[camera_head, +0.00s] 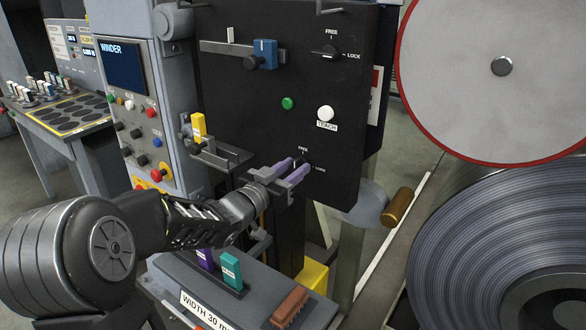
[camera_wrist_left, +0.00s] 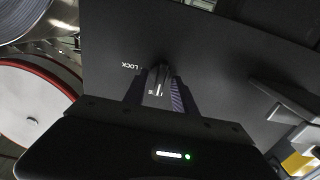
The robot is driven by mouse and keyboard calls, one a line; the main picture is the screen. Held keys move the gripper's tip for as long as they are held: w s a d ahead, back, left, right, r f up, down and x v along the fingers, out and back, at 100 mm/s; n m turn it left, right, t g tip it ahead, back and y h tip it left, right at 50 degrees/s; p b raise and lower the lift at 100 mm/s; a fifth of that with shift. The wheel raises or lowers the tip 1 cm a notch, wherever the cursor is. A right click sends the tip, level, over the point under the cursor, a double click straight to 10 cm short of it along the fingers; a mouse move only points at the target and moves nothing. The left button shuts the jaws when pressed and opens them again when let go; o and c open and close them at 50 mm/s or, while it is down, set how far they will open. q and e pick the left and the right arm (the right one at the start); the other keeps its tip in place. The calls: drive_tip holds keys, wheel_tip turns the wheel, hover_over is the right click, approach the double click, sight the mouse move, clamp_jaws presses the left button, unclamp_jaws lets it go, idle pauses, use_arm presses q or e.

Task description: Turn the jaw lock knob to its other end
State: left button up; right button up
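A small dark knob sits low on the black panel (camera_head: 235,85), between the labels FREE above it and LOCK at its lower right. My left gripper (camera_head: 301,168), with purple-sided fingers, reaches this knob and partly covers it. In the left wrist view the knob (camera_wrist_left: 159,80) stands between the two fingertips, with the LOCK label beside it. The fingers are close on both sides; I cannot tell whether they touch it. A second FREE/LOCK knob (camera_head: 330,52) is higher on the panel, its handle roughly level. My right gripper is not in view.
A green button (camera_head: 288,103) and a white TEACH button (camera_head: 325,113) sit above the gripper. A yellow block (camera_head: 198,127) on a grey bracket is to the left. Below stands a box with purple, teal (camera_head: 231,270) and brown handles. A large steel coil (camera_head: 510,240) is at right.

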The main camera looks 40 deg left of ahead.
use_arm(q)
drive_tip(key=shift+c, duration=0.4)
clamp_jaws()
drive_tip(key=m+b, duration=0.5)
drive_tip(key=m, duration=0.1)
drive_tip(key=m+b, duration=1.1)
drive_tip(key=m, duration=0.1)
drive_tip(key=shift+d+f, duration=0.25)
drive_tip(key=shift+f, duration=0.1)
drive_tip(key=shift+b, duration=0.3)
idle(0.3)
